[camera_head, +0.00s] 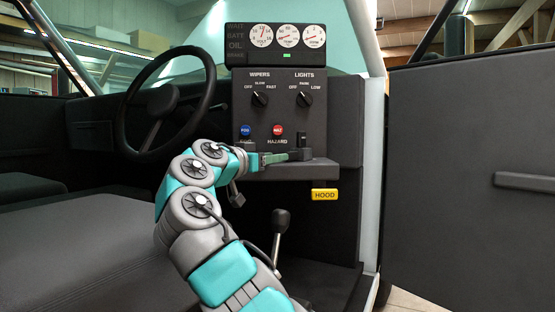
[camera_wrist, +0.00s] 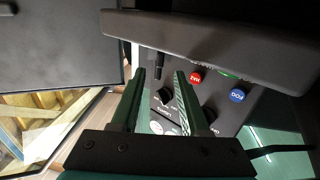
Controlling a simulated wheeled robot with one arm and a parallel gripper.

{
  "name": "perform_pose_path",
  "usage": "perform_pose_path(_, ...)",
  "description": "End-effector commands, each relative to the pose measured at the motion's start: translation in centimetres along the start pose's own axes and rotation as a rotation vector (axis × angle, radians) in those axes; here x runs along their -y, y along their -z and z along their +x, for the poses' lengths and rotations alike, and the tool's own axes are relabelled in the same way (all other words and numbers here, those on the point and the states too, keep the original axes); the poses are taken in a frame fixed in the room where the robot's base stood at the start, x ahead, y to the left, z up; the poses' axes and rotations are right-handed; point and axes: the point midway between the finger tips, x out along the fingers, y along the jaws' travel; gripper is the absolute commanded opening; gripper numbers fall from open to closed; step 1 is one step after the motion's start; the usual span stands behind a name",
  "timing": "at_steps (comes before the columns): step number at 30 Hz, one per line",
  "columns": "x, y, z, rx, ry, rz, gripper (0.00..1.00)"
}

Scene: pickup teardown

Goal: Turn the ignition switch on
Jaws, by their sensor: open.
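A small black upright lever (camera_head: 302,140), which I take to be the ignition switch, stands on the right of the dark dash panel, right of the red hazard button; no label on it is readable. In the wrist view a dark lever (camera_wrist: 160,62) shows beyond and between my two fingertips, not clamped. My gripper (camera_head: 289,156) reaches in from the left, close to the lever just above the ledge. In the wrist view my gripper (camera_wrist: 160,76) has its fingers apart. Whether a finger touches the lever cannot be told.
The red hazard button (camera_head: 278,131) and blue fog button (camera_head: 245,131) sit close by. Wiper (camera_head: 260,99) and light (camera_head: 304,99) knobs are above. The ledge (camera_head: 318,170), yellow hood handle (camera_head: 325,195) and gear lever (camera_head: 281,222) lie below. The steering wheel (camera_head: 130,110) is left.

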Motion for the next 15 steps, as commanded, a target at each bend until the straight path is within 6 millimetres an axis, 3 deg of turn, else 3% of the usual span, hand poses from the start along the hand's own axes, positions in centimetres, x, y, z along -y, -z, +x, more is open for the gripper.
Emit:
perform_pose_path(4,0.0,0.0,0.0,0.0,0.0,0.0,0.45)
perform_pose_path(8,-0.1,0.5,0.4,-0.016,0.003,-0.007,0.3)
perform_pose_path(11,-0.3,2.1,1.8,-0.068,0.012,-0.035,0.19)
perform_pose_path(15,-1.0,6.7,5.2,-0.219,0.04,-0.133,0.03)
